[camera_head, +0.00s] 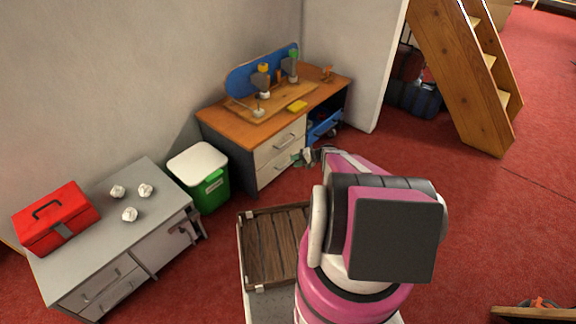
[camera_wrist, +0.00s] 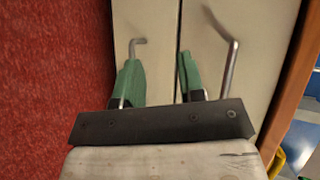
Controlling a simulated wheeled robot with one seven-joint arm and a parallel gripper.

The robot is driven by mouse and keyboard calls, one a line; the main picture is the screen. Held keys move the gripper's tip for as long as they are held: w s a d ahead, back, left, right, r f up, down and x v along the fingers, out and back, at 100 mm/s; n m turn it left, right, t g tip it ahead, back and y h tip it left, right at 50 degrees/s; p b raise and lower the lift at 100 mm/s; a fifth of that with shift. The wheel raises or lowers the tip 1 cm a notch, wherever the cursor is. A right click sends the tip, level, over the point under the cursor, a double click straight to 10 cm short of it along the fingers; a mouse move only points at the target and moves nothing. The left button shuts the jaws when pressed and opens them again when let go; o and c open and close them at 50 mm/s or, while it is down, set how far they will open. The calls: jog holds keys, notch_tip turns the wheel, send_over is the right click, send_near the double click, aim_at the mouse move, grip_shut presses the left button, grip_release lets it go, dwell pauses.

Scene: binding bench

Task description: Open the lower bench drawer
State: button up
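The bench (camera_head: 222,128) has two cream drawers, one above the other, and both look closed. The lower drawer (camera_head: 268,174) is beneath the upper drawer (camera_head: 272,150). In the wrist view the picture is turned, and the lower drawer front (camera_wrist: 160,18) is the left panel, next to the red floor. Its metal handle (camera_wrist: 139,42) is partly hidden behind my gripper's left finger. The upper drawer's handle (camera_wrist: 236,55) shows to the right. My gripper (camera_wrist: 158,72) is open, its green fingers apart in front of the drawer fronts. I cannot tell whether a finger touches the handle.
A green bin with a white lid (camera_head: 200,168) stands left of the bench. A grey cabinet (camera_head: 110,238) with a red toolbox (camera_head: 56,216) is further left. A blue item (camera_head: 325,128) sits in the bench's open right side.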

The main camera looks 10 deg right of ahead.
aim_at(288, 164)
jog(key=w+d+f+m+t+y, duration=0.1)
jog(key=w+d+f+t, duration=0.15)
jog(key=f, duration=0.25)
jog(key=w+d+f+m+t, duration=0.1)
jog(key=w+d+f+t, duration=0.1)
jog(key=d+f, duration=0.25)
jog(key=x, duration=1)
jog(key=shift+a, duration=0.45)
grip_shut()
